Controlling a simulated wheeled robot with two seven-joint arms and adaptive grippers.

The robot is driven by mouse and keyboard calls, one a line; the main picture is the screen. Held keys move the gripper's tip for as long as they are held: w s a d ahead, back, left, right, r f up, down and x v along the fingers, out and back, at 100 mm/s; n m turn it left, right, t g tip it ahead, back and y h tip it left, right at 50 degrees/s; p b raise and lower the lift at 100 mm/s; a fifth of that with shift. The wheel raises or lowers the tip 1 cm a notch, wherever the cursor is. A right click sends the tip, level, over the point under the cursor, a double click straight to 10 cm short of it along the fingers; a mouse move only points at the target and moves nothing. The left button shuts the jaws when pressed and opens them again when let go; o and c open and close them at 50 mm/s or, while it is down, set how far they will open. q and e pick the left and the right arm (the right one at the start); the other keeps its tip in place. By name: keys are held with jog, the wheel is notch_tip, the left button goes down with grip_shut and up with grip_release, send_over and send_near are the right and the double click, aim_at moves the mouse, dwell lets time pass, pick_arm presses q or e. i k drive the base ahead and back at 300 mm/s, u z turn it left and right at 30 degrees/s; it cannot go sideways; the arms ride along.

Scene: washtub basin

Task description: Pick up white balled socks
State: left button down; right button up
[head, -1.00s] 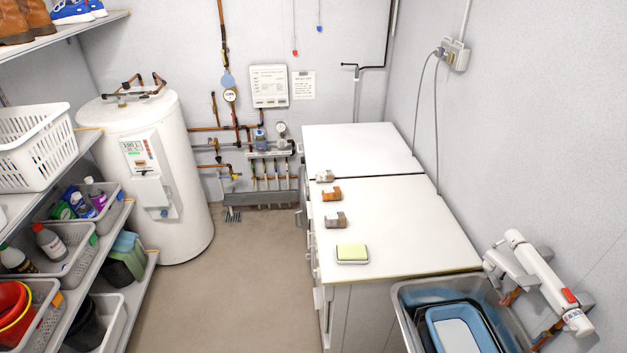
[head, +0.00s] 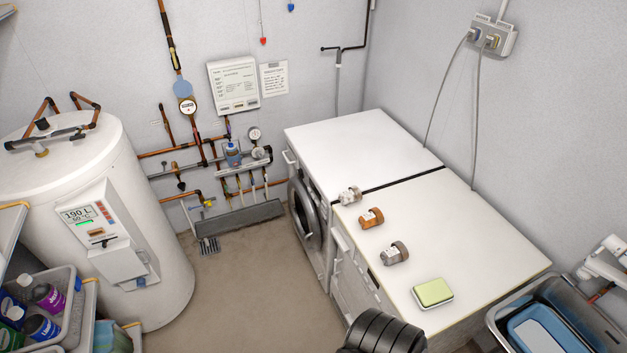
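Three small rolled bundles, which look like balled socks, lie in a row on the white worktop (head: 470,235). The farthest is a whitish-grey bundle (head: 350,195), the palest of the three. Nearer is an orange-brown bundle (head: 371,218), and nearest is a grey-brown bundle (head: 395,253). They are small in the head view, so I cannot be sure which is the white pair. A dark ribbed part, seemingly of my arm, rises at the bottom edge in front of the worktop. Neither gripper shows.
A yellow-green sponge (head: 433,292) lies at the worktop's near end. A front-loading washer (head: 303,210) stands farther back. A metal basin (head: 497,318) with a blue tub (head: 545,330) is at right. A water heater (head: 130,200) stands left. The floor between is open.

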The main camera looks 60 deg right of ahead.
aim_at(354, 193)
jog(key=z, duration=0.4)
jog(key=i, duration=1.4)
jog(key=z, duration=1.75)
jog(key=i, duration=0.8)
jog(key=z, duration=0.9)
